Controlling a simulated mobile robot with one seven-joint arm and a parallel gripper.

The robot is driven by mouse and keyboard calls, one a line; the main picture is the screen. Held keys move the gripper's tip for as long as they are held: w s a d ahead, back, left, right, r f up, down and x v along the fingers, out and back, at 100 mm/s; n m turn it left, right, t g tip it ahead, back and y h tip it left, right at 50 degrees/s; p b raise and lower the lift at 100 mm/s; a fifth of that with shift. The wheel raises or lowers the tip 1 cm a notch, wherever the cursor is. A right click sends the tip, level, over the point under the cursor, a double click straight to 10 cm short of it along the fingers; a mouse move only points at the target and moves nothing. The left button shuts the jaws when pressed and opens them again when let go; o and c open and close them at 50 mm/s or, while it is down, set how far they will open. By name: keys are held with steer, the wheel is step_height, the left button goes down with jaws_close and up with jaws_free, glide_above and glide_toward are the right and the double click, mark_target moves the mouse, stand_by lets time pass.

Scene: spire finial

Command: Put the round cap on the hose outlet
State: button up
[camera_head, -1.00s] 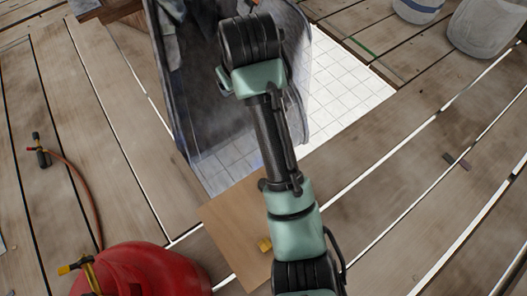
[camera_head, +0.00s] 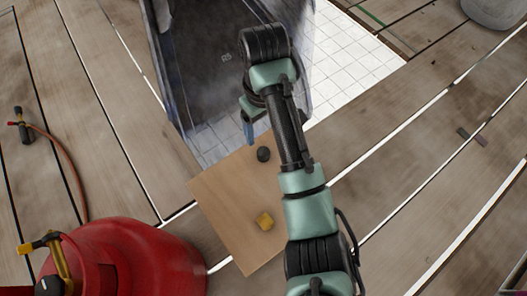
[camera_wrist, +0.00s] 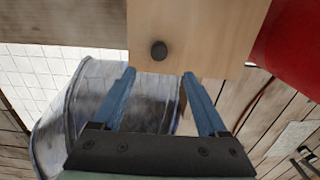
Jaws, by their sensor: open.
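A small dark round piece (camera_head: 263,154), which looks like the round cap, lies on a wooden board (camera_head: 225,190). In the wrist view the dark round piece (camera_wrist: 159,50) sits just beyond my fingertips, roughly midway between them. My gripper (camera_wrist: 158,80) is open and empty, its two blue fingers apart. In the head view my gripper (camera_head: 249,138) is partly hidden by my arm, beside the board's far edge. A red cylinder (camera_head: 130,260) with a yellow valve (camera_head: 42,244) stands at lower left. I cannot tell for sure which opening is the hose outlet.
A reddish hose (camera_head: 62,160) with a dark fitting (camera_head: 22,128) lies at left. A grey, open container (camera_head: 205,70) stands on white tiles (camera_head: 345,75) behind. Planks at right are mostly clear.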

steer(key=b, duration=0.4)
glide_above(263, 151)
steer(key=f, duration=0.7)
steer(key=shift+s+f, duration=0.15)
steer(key=shift+s, duration=0.05)
step_height(263, 151, down, 5)
steer(key=b, duration=0.5)
steer(key=shift+w+d+f+b, duration=0.1)
steer(key=shift+w+f+b, duration=0.1)
steer(key=shift+b, duration=0.1)
steer(key=shift+r, duration=0.1)
jaws_close()
